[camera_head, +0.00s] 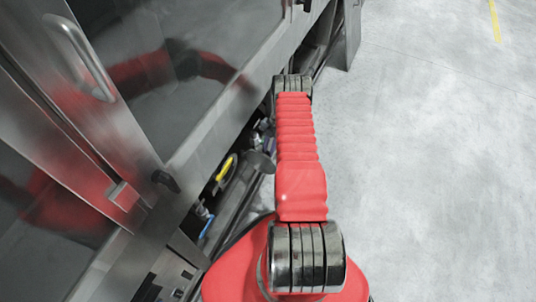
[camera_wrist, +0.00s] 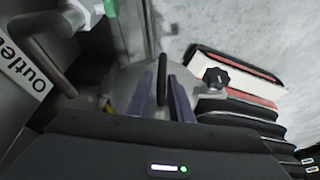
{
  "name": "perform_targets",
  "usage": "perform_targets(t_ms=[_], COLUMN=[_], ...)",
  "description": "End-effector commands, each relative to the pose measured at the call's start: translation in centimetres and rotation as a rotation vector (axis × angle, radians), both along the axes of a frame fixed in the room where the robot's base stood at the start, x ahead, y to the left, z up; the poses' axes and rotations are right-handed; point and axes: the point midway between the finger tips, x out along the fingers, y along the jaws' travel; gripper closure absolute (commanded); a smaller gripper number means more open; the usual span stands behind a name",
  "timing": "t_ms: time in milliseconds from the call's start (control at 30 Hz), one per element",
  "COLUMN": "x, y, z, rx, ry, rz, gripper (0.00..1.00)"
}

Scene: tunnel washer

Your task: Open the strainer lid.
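In the wrist view, a grey rounded lid (camera_wrist: 125,78) lies ahead of my gripper (camera_wrist: 162,86). I take it for the strainer lid. A dark upright bar handle (camera_wrist: 162,66) stands on it. A black star knob (camera_wrist: 215,77) sits at its right side. My gripper's two purple fingers are apart, one on each side of the handle's lower part. I cannot tell whether either finger touches it. The lid looks closed, but its rim is partly hidden by my gripper.
An "outlet" label (camera_wrist: 25,65) is on the left in the wrist view, with a green-ended fitting (camera_wrist: 110,8) above. In the head view, the steel washer cabinet (camera_head: 150,60) fills the left, with pipework under it. The grey floor (camera_head: 430,170) on the right is clear.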

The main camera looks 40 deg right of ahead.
Motion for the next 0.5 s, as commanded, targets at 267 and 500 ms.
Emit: perform_targets(t_ms=[267, 500], x=[-0.1, -0.3], y=[0.0, 0.1], z=[3.3, 5.2], rx=[0.000, 0.001], ry=[0.000, 0.001], rz=[0.000, -0.001], gripper=[0.81, 0.81])
